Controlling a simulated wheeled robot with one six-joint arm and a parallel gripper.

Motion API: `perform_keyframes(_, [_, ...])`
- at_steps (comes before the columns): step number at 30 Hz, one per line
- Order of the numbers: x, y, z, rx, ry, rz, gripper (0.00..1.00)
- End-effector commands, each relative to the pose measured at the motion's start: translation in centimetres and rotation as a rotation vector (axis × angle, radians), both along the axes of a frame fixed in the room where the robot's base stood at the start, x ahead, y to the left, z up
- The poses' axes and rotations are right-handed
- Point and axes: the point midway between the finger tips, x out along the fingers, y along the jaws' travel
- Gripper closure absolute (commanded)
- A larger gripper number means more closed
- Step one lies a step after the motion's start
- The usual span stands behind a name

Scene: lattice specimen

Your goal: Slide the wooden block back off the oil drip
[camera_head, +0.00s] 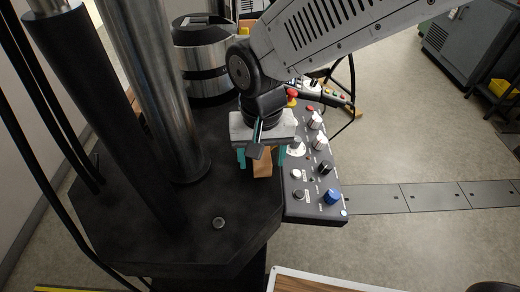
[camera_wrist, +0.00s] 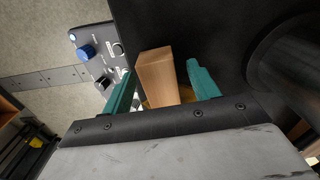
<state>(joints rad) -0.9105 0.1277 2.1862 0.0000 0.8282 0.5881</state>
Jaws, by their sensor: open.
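The wooden block (camera_head: 262,164) stands on the black machine table (camera_head: 205,245), near its right edge beside the control panel. My gripper (camera_head: 262,156) is above and around it, with one teal finger on each side. In the wrist view the block (camera_wrist: 157,72) lies between the open fingers of my gripper (camera_wrist: 161,68). A gap shows between the block and the right finger, and a narrower one on the left. A small amber patch (camera_wrist: 186,93), which looks like the oil drip, shows beside the block near the gripper body. The rest of it is hidden.
The control panel (camera_head: 315,180) with knobs and buttons adjoins the table's right side. A steel column (camera_head: 160,90) and a black cylinder (camera_head: 95,115) rise at the left. A small round bolt (camera_head: 218,222) sits on the clear front of the table.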

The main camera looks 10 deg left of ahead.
Motion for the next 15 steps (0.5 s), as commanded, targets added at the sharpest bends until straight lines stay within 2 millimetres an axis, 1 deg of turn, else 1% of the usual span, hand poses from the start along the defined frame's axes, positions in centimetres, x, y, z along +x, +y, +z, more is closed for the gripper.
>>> perform_keyframes(2, [0.01, 0.00, 0.02, 0.000, 0.000, 0.000, 0.40])
perform_keyframes(3, [0.01, 0.00, 0.02, 0.000, 0.000, 0.000, 0.51])
perform_keyframes(5, [0.01, 0.01, 0.03, 0.000, 0.000, 0.000, 0.68])
perform_keyframes(6, [0.01, 0.01, 0.03, 0.000, 0.000, 0.000, 0.79])
perform_keyframes(7, [0.00, 0.02, 0.04, 0.000, 0.000, 0.000, 0.87])
perform_keyframes(8, [-0.01, 0.02, 0.04, 0.000, 0.000, 0.000, 0.91])
perform_keyframes(9, [-0.01, 0.02, 0.04, 0.000, 0.000, 0.000, 0.91])
perform_keyframes(10, [0.00, 0.02, 0.04, 0.000, 0.000, 0.000, 0.74])
perform_keyframes(11, [0.00, 0.03, 0.04, 0.000, 0.000, 0.001, 0.79])
perform_keyframes(15, [0.00, 0.06, 0.05, 0.000, -0.001, 0.001, 0.78])
